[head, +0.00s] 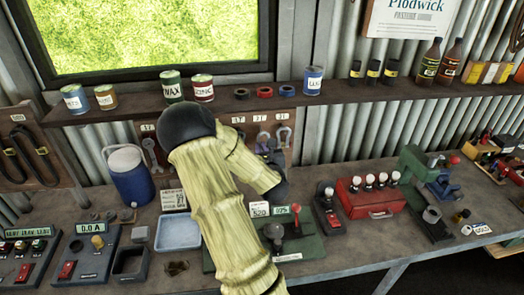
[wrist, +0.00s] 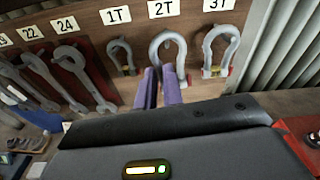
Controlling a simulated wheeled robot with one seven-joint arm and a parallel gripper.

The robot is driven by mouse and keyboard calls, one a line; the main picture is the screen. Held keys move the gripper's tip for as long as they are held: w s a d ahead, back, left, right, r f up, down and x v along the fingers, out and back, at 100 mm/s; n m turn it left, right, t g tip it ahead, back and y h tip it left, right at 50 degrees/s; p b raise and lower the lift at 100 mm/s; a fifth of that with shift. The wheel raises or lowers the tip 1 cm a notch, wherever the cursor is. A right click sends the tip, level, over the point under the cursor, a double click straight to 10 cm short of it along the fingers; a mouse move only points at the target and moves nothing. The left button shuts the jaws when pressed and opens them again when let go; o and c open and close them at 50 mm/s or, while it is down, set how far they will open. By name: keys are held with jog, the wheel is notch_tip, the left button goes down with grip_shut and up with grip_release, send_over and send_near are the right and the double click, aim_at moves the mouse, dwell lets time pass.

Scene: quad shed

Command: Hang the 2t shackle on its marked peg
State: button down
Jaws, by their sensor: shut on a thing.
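My gripper (wrist: 162,86) has its purple fingers shut on the lower part of the 2t shackle (wrist: 168,40), a grey bow with its curve upward. The bow stands just under the 2T label (wrist: 163,9) on the brown peg board (wrist: 137,32). The 2t peg is not clearly visible, so I cannot tell whether the bow is around it. In the head view my gripper (head: 268,150) is at the board, partly hidden by my arm.
A smaller shackle (wrist: 121,54) hangs under 1T on the left, and a larger shackle (wrist: 219,48) under 3T close on the right. Spanners (wrist: 78,72) hang further left. The bench below holds a blue jug (head: 130,175) and a red box (head: 368,198).

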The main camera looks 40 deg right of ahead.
jog(key=shift+p+x, duration=0.35)
jog(key=shift+x, duration=0.85)
jog(key=shift+w+d+f+b, duration=0.4)
jog(key=shift+w+f+b, duration=0.2)
jog(key=shift+b, duration=0.45)
jog(key=shift+r, duration=0.1)
jog(key=c, duration=1.5)
grip_release()
jog(key=shift+o, duration=0.2)
jog(key=shift+s, duration=0.1)
